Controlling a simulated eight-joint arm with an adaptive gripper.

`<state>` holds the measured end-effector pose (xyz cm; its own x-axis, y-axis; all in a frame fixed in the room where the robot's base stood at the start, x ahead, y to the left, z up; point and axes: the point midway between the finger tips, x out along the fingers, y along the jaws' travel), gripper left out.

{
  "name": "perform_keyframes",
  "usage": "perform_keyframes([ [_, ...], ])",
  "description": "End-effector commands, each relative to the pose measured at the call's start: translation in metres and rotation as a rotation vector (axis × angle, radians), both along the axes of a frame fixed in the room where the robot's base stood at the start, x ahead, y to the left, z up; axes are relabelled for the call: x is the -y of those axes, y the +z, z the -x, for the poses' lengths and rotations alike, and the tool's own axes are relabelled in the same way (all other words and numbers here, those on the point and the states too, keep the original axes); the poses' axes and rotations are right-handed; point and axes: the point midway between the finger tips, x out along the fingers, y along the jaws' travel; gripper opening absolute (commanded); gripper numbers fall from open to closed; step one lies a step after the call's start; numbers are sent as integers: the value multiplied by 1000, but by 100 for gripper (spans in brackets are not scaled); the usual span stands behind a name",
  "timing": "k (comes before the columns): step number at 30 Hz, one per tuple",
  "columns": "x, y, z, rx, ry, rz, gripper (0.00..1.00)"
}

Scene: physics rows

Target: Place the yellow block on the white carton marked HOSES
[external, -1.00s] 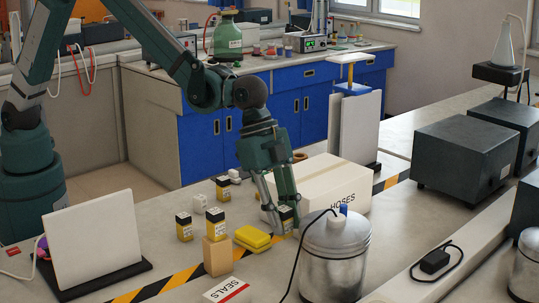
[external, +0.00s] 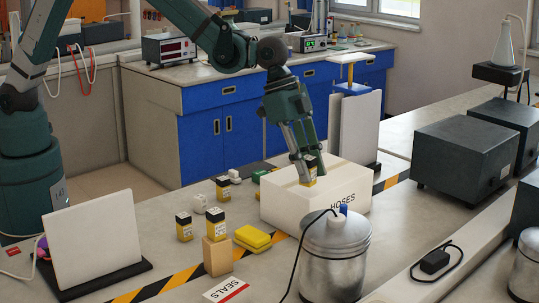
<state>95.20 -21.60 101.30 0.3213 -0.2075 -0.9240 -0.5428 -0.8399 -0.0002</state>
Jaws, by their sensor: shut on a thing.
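My gripper (external: 307,167) is shut on a small yellow block with a black top (external: 309,179). It holds the block roughly upright over the top of the white carton marked HOSES (external: 292,207). The block's lower end is at or just above the carton's top face; I cannot tell whether they touch. The fingers hide part of the block. The carton is closed, with its lettering on the side facing the camera.
Similar black-topped yellow blocks (external: 184,229) stand left of the carton, one on a tan block (external: 217,256). A flat yellow piece (external: 252,238) lies nearby. A metal canister (external: 334,260) stands in front, a white panel (external: 359,128) behind.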

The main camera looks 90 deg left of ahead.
Motion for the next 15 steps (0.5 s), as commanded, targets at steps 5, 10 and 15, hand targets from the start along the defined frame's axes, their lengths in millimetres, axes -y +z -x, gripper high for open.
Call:
perform_keyframes([
  [5,-57,32,-15,0,70,0,7],
  [10,-102,52,-24,0,127,0,7],
  [15,-132,64,-29,0,163,-1,7],
])
